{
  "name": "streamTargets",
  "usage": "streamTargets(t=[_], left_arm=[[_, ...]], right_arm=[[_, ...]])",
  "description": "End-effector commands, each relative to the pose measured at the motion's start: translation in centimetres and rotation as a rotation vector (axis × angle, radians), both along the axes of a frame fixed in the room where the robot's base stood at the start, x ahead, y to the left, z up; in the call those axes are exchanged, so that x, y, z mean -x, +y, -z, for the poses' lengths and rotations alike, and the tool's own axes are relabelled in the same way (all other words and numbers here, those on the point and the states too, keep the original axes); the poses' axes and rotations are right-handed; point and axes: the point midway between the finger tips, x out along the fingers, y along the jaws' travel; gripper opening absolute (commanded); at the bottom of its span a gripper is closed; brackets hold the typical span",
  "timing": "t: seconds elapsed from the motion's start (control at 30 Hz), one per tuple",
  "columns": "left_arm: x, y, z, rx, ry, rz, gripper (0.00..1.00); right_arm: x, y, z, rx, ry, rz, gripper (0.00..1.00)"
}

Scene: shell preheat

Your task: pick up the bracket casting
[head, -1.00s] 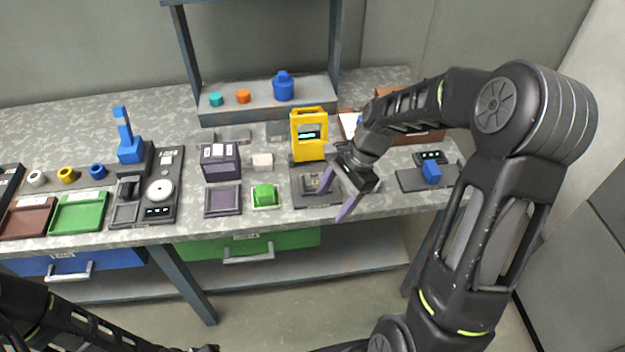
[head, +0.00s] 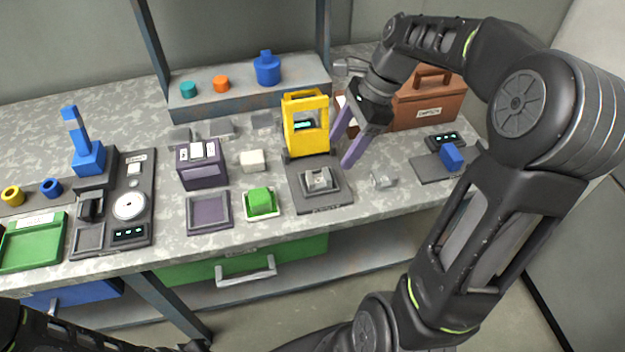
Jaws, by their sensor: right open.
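A small light grey metal piece (head: 383,179), which looks like the bracket casting, lies on the bench right of the yellow machine's dark base. Another grey metal piece (head: 319,180) sits on that base; I cannot tell for certain which is the casting. My right gripper (head: 342,152) is open, with two purple fingers apart and nothing between them. It is above the bench, beside the yellow machine (head: 306,128) and up and left of the loose grey piece. My left arm shows at the bottom left; its gripper is not seen.
A brown toolbox (head: 430,105) stands behind my right gripper. A blue block (head: 451,156) is on a dark pad at right. A green block (head: 261,202), a white block (head: 253,160) and a purple box (head: 203,170) stand left. A shelf (head: 240,98) is behind.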

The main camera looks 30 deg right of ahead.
Motion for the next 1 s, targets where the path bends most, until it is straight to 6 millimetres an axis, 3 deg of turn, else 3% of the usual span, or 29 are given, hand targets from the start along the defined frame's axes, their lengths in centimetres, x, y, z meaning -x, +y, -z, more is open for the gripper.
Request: streamTargets(t=[0.3, 0.57, 1.0], left_arm=[[0.0, 0.0, -0.1, 0.0, 0.0, 0.0, 0.0], [0.0, 0.0, 0.0, 0.0, 0.0, 0.0, 0.0], [0.0, 0.0, 0.0, 0.0, 0.0, 0.0, 0.0]], right_arm=[[0.0, 0.0, 0.1, 0.0, 0.0, 0.0, 0.64], [-0.3, 0.9, 2.2, 0.0, 0.001, 0.0, 0.64], [-0.4, 1.3, 3.2, -0.001, 0.003, -0.001, 0.64]])
